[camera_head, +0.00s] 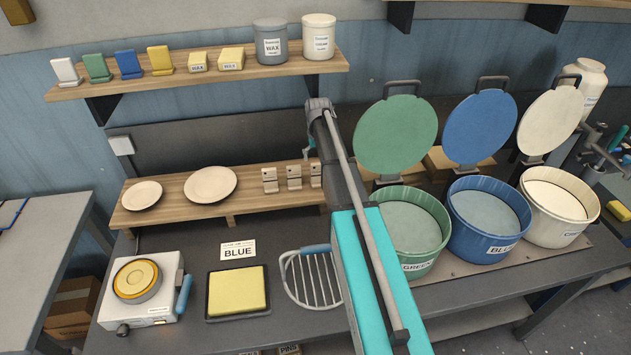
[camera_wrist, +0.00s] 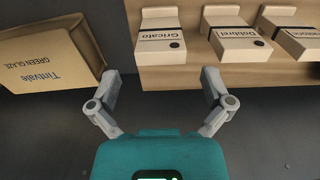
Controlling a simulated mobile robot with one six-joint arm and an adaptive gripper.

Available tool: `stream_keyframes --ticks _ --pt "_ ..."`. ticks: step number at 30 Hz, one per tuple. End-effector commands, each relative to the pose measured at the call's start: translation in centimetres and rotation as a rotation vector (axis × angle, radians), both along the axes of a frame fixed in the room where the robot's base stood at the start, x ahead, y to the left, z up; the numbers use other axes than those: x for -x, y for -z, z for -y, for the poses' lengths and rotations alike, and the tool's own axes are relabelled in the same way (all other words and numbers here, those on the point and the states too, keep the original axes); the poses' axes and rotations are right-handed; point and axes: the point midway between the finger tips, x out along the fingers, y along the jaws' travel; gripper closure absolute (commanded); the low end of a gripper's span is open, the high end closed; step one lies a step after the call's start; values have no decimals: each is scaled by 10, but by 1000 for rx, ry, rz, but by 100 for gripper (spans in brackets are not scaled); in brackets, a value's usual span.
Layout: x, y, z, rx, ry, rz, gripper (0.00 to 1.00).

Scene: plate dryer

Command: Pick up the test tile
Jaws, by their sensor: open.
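Three cream test tiles, each with a dark dot and a name label, stand in a row on the low wooden shelf; the nearest to my arm (camera_head: 316,176) is partly covered by it in the head view. In the wrist view the lettering is upside down: the "Gricato" tile (camera_wrist: 160,48) is ahead of my fingers, the "Dobbrel" tile (camera_wrist: 238,42) is to its right, and a third tile (camera_wrist: 300,45) is cut off at the edge. My gripper (camera_wrist: 161,76) is open and empty, its fingers spread either side of the Gricato tile's line. In the head view my arm hides most of it.
A cardboard box (camera_wrist: 55,58) labelled green glaze stands left in the wrist view. Plates (camera_head: 210,184) share the low shelf (camera_head: 240,197). Green (camera_head: 420,245), blue (camera_head: 490,222) and cream (camera_head: 558,215) buckets with raised lids stand right. A wire rack (camera_head: 312,280) lies in front.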

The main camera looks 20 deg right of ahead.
Motion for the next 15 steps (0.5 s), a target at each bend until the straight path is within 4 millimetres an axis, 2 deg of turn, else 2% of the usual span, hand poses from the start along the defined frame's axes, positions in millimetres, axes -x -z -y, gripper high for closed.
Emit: stream_keyframes --ticks 1,6,15 --pt "0 8 0 0 0 0 0" --pt "0 15 0 0 1 0 0" --pt "0 16 1 0 1 0 0"
